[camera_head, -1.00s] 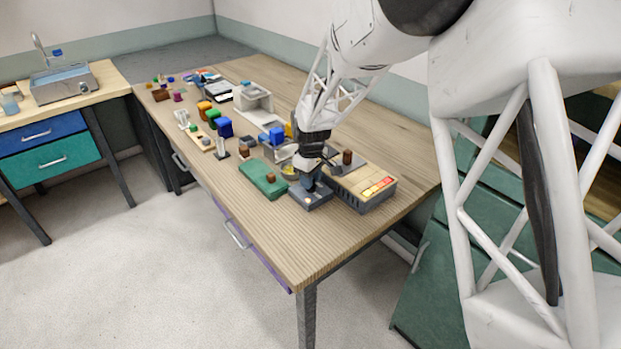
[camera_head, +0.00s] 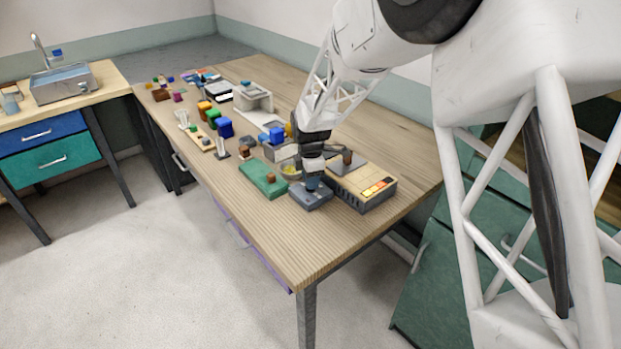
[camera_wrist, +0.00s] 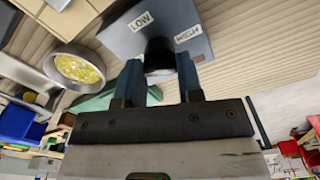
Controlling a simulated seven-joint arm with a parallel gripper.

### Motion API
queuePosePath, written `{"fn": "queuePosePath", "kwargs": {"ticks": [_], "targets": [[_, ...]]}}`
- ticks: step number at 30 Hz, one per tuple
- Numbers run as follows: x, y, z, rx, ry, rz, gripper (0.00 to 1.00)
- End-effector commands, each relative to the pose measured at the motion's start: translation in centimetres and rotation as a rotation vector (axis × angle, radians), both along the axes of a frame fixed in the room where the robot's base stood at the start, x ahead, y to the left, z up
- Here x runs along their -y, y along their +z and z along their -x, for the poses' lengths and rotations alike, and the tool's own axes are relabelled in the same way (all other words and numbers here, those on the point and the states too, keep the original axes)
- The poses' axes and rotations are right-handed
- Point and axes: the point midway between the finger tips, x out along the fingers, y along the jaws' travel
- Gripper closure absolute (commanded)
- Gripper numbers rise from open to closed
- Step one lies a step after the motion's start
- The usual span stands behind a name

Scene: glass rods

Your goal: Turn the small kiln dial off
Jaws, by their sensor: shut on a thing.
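The small kiln dial is a dark round knob (camera_wrist: 158,52) on a blue-grey box (camera_wrist: 119,40), with LOW and HIGH labels on its top face in the wrist view. In the head view the box (camera_head: 308,199) sits near the table's front edge. My gripper (camera_head: 312,184) points down onto it. In the wrist view my gripper (camera_wrist: 159,75) has its blue fingers on both sides of the knob, shut on it. The knob's pointer direction is hidden.
Right of the box stands a tan-topped grey unit (camera_head: 372,201) with red, orange and yellow patches. A green block (camera_head: 262,179) lies to its left, and a bowl of yellow bits (camera_wrist: 80,69) is close by. The table's front right corner is clear.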

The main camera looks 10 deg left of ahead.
Motion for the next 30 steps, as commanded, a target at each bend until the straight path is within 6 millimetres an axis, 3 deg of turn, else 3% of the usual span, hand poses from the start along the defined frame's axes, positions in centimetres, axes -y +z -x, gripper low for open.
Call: {"fn": "queuePosePath", "kwargs": {"ticks": [15, 30], "targets": [[0.02, 0.14, -0.04, 0.002, 0.343, -0.001, 0.9], [0.01, 0.15, -0.06, 0.002, 0.385, 0.0, 0.9]]}}
